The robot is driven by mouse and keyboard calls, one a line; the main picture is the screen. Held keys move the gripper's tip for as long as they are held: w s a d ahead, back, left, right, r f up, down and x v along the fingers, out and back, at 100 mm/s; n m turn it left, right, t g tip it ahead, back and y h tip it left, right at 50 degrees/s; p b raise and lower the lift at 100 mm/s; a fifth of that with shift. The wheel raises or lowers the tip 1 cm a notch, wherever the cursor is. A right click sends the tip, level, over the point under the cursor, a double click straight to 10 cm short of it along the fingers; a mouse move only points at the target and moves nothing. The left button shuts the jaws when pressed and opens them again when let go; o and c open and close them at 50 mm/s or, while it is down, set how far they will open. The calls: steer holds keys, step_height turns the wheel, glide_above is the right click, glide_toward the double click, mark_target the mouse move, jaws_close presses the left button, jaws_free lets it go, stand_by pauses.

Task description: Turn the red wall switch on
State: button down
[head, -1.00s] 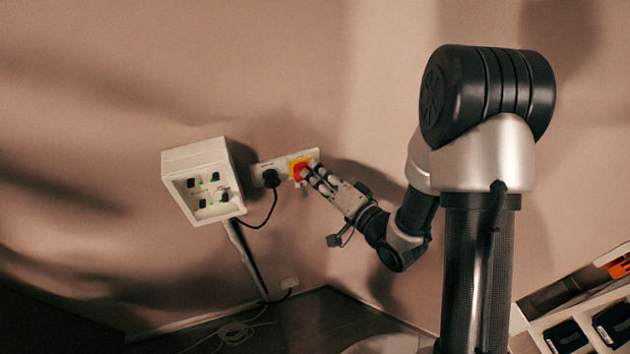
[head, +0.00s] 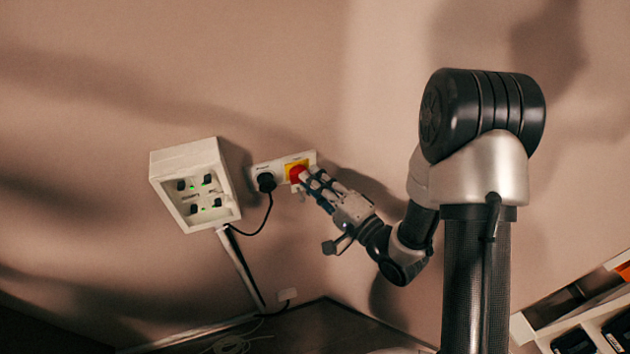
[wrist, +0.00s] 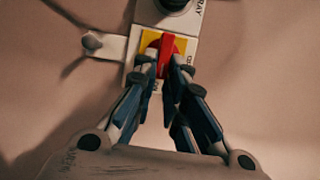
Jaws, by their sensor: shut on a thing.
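The red wall switch (head: 297,173) is a red rotary knob on a yellow plate, set in a white wall panel. In the wrist view the red switch (wrist: 167,52) shows a raised bar standing near upright in the picture, leaning slightly. My gripper (head: 306,178) reaches it from the lower right. In the wrist view my gripper (wrist: 163,68) has one fingertip on each side of the lower part of the bar, shut on it. The fingertips hide the lower part of the knob and of the yellow plate.
A black plug (head: 266,182) with a hanging cable sits left of the switch. A white wall box (head: 158,185) with small green lights is further left. A tray with dark items (head: 575,343) is at the lower right.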

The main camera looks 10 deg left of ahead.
steer(key=shift+r, duration=0.1)
steer(key=c, duration=1.6)
jaws_free()
steer(key=shift+c, duration=0.2)
steer(key=v, duration=0.7)
steer(key=shift+d, duration=0.15)
steer(key=shift+s, duration=0.15)
